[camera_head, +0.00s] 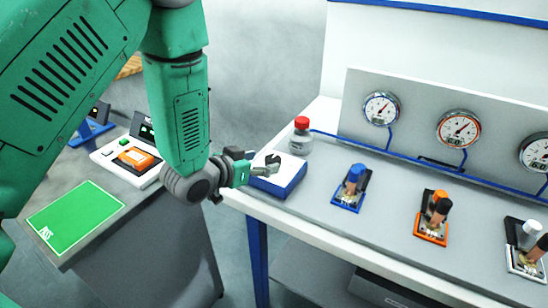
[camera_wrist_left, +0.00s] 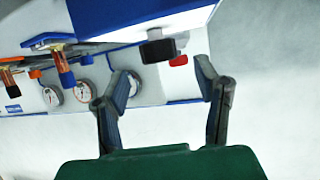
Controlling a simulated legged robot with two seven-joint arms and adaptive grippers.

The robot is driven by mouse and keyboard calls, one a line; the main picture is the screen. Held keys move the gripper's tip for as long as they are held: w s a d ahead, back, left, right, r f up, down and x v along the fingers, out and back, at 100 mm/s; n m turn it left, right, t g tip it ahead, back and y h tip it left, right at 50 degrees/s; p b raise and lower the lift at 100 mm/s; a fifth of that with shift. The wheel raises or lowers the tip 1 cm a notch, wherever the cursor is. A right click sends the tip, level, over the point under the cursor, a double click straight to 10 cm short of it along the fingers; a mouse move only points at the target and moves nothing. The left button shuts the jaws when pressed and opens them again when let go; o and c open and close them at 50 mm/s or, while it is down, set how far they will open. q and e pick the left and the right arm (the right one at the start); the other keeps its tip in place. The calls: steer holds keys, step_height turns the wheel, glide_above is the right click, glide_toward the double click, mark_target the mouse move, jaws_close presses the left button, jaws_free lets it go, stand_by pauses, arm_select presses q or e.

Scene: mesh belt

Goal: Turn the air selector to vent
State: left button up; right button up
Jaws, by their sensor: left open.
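A blue box with a white top (camera_head: 285,180) stands at the near left end of the bench. It carries a black knob (camera_head: 273,158), which I take to be the air selector; any position marks are too small to read. The black knob (camera_wrist_left: 158,48) also shows in the left wrist view, just beyond and between the fingertips. My left gripper (camera_head: 264,170) is open beside the box, close to the knob. In the left wrist view its two fingers (camera_wrist_left: 164,78) are spread with nothing between them. My right gripper is out of view.
Blue (camera_head: 352,187), orange (camera_head: 433,216) and white (camera_head: 526,247) valves line the bench to the right, below several gauges (camera_head: 459,129). A side table holds a green mat (camera_head: 76,215) and an orange-topped device (camera_head: 136,157).

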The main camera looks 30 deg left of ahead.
mark_target(270, 160)
arm_select(q)
steer(key=x, duration=0.5)
steer(key=shift+w+d, duration=0.15)
steer(key=shift+w, duration=0.1)
steer(key=c, duration=1.2)
